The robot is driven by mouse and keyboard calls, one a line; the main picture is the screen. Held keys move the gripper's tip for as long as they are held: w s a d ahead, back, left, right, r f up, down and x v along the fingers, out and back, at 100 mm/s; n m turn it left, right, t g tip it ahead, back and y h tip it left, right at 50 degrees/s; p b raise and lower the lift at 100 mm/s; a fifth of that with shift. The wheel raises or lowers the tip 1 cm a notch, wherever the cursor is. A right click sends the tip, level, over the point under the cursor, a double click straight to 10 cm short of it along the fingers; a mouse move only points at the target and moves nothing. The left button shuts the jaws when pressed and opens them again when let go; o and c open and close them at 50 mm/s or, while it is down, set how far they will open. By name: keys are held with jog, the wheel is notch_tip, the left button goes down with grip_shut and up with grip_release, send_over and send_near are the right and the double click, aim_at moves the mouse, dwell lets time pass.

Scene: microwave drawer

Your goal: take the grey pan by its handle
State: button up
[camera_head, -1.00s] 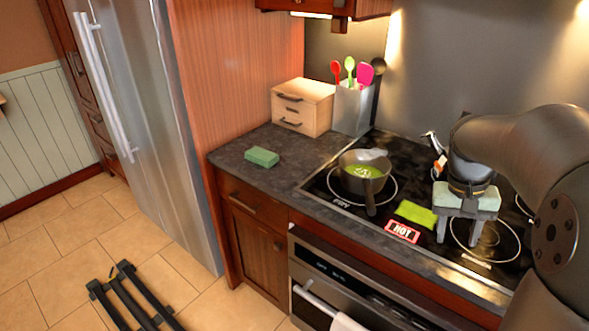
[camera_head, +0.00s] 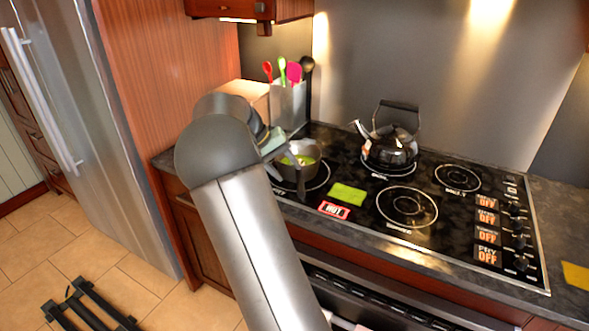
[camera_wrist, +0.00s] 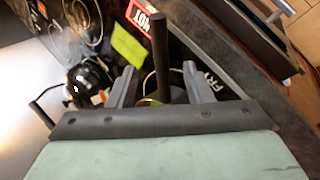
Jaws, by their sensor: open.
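The grey pan (camera_head: 312,172) with green food in it stands on the left front burner of the stove. Its dark handle (camera_head: 301,187) points toward the front edge. In the wrist view the handle (camera_wrist: 160,45) shows as a dark rod running up between my two fingers, with a gap on each side. My gripper (camera_wrist: 159,72) is open and empty there. In the head view my arm covers the pan's left side, and my gripper (camera_head: 274,152) is partly hidden beside the pan. The pan's body is mostly hidden behind my gripper in the wrist view.
A black kettle (camera_head: 388,153) stands on the back burner. A lime cloth (camera_head: 347,194) and a red HOT sign (camera_head: 334,210) lie right of the handle. A utensil holder (camera_head: 289,106) and a wooden box (camera_head: 246,89) stand behind. The front middle burner (camera_head: 407,207) is bare.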

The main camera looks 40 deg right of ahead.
aim_at(299, 182)
jog(key=p+x, duration=0.1)
jog(key=x, duration=0.4)
jog(key=shift+s+d+f, duration=0.1)
jog(key=shift+f, duration=0.1)
jog(key=shift+w+p+x, duration=0.15)
jog(key=shift+p+x, duration=0.25)
jog(key=shift+x, duration=0.85)
jog(key=shift+w+p+x, duration=0.1)
jog(key=shift+p+x, duration=0.3)
jog(key=shift+x, duration=0.85)
jog(key=shift+d, duration=0.1)
grip_shut()
jog(key=shift+r, duration=0.1)
